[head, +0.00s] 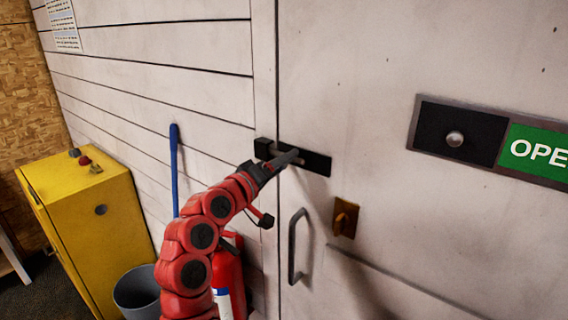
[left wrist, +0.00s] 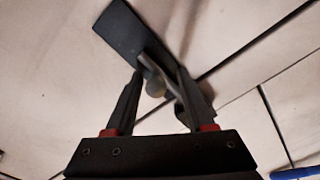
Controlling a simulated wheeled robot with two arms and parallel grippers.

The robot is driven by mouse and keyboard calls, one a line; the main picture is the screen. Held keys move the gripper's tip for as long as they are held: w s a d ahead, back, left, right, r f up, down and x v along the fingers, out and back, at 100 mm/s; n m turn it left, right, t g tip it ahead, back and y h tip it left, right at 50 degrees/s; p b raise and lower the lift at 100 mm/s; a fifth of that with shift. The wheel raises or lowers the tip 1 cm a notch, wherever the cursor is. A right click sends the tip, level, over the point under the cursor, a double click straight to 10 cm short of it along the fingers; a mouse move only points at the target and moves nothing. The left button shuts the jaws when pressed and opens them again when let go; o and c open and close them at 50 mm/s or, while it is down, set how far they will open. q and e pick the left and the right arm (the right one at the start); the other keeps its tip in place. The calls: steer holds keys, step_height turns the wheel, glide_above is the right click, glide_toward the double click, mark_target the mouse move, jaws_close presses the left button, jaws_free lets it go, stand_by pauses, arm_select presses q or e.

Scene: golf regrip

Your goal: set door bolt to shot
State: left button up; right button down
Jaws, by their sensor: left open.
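The door bolt (head: 318,164) is a dark plate set level across the door's left edge and the frame. My left gripper (head: 282,160) is at the bolt, its arm reaching up from below and covering part of it. In the left wrist view the dark plate (left wrist: 120,30) runs up to the left. There my left gripper (left wrist: 162,76) is open, with a rounded grey bolt knob (left wrist: 155,89) showing between its fingers. I cannot tell whether either finger touches it. How far the bolt bar reaches is hidden by the gripper. My right gripper is not in view.
Below the bolt are a grey door handle (head: 292,246) and a brass turn latch (head: 345,217). A sliding OPEN sign (head: 535,150) is at right. A fire extinguisher (head: 230,285), blue pole (head: 174,170), grey bucket (head: 137,292) and yellow cabinet (head: 100,225) stand left.

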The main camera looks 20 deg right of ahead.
arm_select(q)
steer(key=shift+s, duration=0.1)
steer(key=shift+s+a, duration=0.15)
steer(key=shift+a, duration=0.1)
steer(key=b+v, duration=0.5)
steer(key=v, duration=1.1)
steer(key=shift+s+a, duration=0.2)
steer(key=shift+a, duration=0.15)
steer(key=shift+f, duration=0.1)
